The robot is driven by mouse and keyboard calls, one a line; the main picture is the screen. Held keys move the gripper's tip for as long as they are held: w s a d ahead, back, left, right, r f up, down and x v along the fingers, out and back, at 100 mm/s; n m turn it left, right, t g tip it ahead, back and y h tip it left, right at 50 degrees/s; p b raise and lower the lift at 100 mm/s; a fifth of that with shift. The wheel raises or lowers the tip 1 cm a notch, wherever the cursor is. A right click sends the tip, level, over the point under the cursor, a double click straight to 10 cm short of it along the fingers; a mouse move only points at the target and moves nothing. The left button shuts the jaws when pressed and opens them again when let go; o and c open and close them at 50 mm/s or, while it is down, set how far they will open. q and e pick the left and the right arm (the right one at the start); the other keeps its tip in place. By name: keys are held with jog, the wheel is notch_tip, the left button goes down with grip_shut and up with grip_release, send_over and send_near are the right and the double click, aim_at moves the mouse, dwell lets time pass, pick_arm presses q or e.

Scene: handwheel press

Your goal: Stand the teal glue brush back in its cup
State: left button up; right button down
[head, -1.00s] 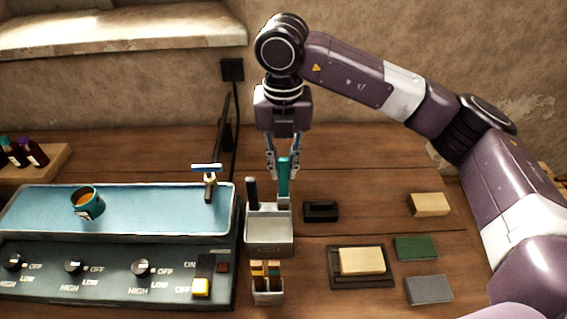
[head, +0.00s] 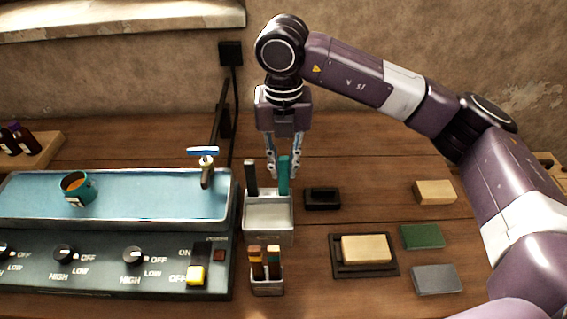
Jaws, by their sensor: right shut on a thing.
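The teal glue brush (head: 284,176) stands about upright at the right rear of a grey open holder (head: 269,218) on the bench. My right gripper (head: 284,168) points down over the holder and is shut on the upper part of the brush. The brush's lower end is hidden by the holder's rim, so I cannot tell whether it touches the bottom. A dark handle (head: 251,178) stands in the same holder, to the left of the brush. My left gripper is not in view.
A blue-topped tray unit (head: 120,186) with a tap and a small teal pot (head: 77,188) stands at left. A small brush holder (head: 267,286) is in front. A black block (head: 322,198), a pale block on a dark mat (head: 365,249) and several pads lie at right.

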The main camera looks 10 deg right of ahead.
jog(key=c, duration=1.7)
grip_release()
jog(key=shift+c, duration=0.2)
